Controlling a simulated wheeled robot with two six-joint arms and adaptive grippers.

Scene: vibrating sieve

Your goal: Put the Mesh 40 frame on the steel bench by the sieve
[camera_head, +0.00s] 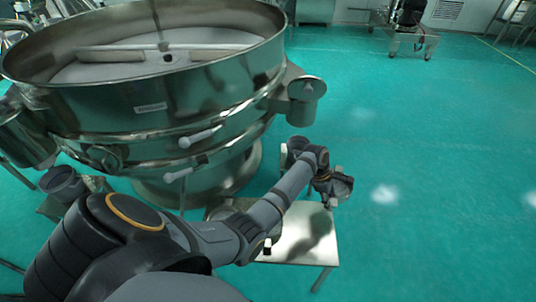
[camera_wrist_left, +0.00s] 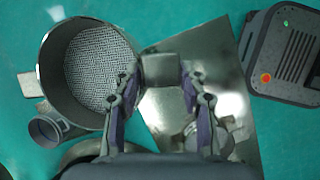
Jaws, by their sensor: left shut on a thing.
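The Mesh 40 frame (camera_wrist_left: 100,62) is a round dark-walled ring with pale mesh inside, left of centre in the left wrist view. My left gripper (camera_wrist_left: 161,80) is shut on a grey block-like grip at the ring's right side. In the head view my left gripper (camera_head: 335,188) is above the far part of the steel bench (camera_head: 300,243), and I cannot make out the frame clearly there. The bench also shows under the fingers in the wrist view (camera_wrist_left: 165,112). The large steel sieve (camera_head: 150,115) stands left of the bench. My right gripper is not in view.
A round metal thing (camera_wrist_left: 222,135) is partly hidden behind a finger in the wrist view. A dark vented box with a red button (camera_wrist_left: 290,52) is at the right there. The green floor right of the bench is clear. A wheeled cart (camera_head: 410,42) stands far back.

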